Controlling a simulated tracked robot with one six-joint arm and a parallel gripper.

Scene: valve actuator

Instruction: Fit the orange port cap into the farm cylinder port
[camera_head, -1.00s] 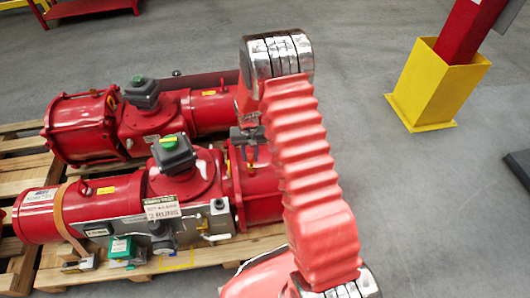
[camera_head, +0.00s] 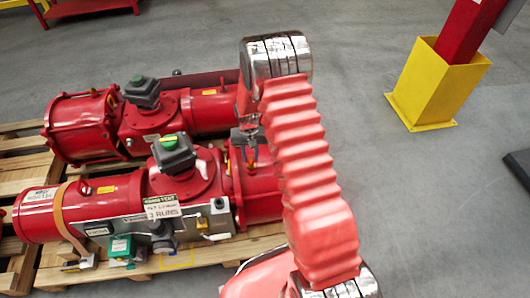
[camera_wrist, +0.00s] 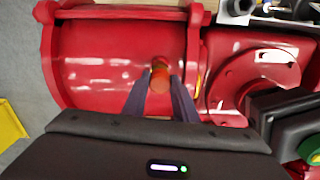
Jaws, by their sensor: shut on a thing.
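The orange port cap (camera_wrist: 160,78) shows between the fingertips of my gripper (camera_wrist: 161,88) in the wrist view. The gripper is shut on it. The cap is over the upper surface of the red cylinder (camera_wrist: 100,62) at the end of the actuator. The cylinder port itself is not clearly seen; cap and fingers cover that spot, and I cannot tell whether the cap touches it. In the head view my gripper (camera_head: 249,148) points down over the right end of the near red actuator (camera_head: 262,185), partly behind my arm.
A grey-and-green indicator box (camera_head: 173,152) rises from the near actuator, left of my gripper. A second red actuator (camera_head: 83,130) lies behind it on the wooden pallet (camera_head: 15,163). A yellow post base (camera_head: 436,90) stands at the right, with clear grey floor around it.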

